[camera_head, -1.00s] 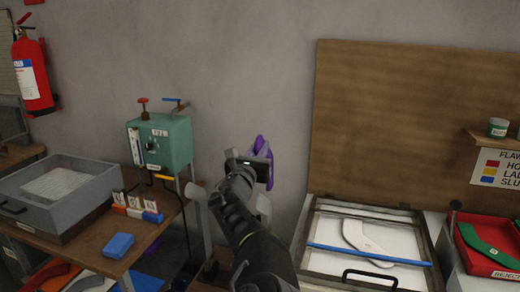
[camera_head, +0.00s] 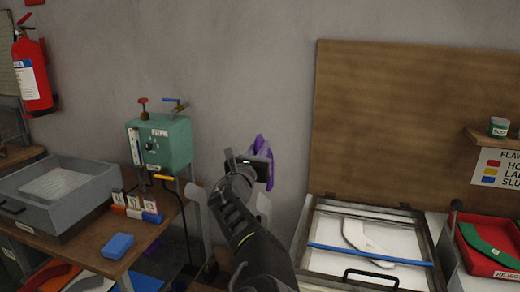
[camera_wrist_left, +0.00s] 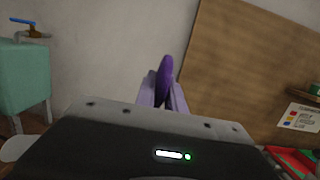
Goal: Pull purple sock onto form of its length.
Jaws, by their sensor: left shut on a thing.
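My left gripper (camera_head: 258,168) is shut on the purple sock (camera_head: 262,146) and holds it up in front of the grey wall. In the left wrist view the purple sock (camera_wrist_left: 165,78) stands up between the two fingers (camera_wrist_left: 163,98). The gripper body hides the sock's lower part. Pale upright shapes (camera_head: 196,208), which may be forms, stand beside and behind my left arm, partly hidden by it. Whether the sock touches any of them cannot be told. My right gripper is not in view.
A green box with valves (camera_head: 160,145) stands left on a wooden table with a grey tray (camera_head: 95,212) and a blue block (camera_head: 118,246). Right are an open framed case (camera_head: 310,240) holding a white bent form (camera_head: 360,238) and a red reject bin (camera_head: 470,262).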

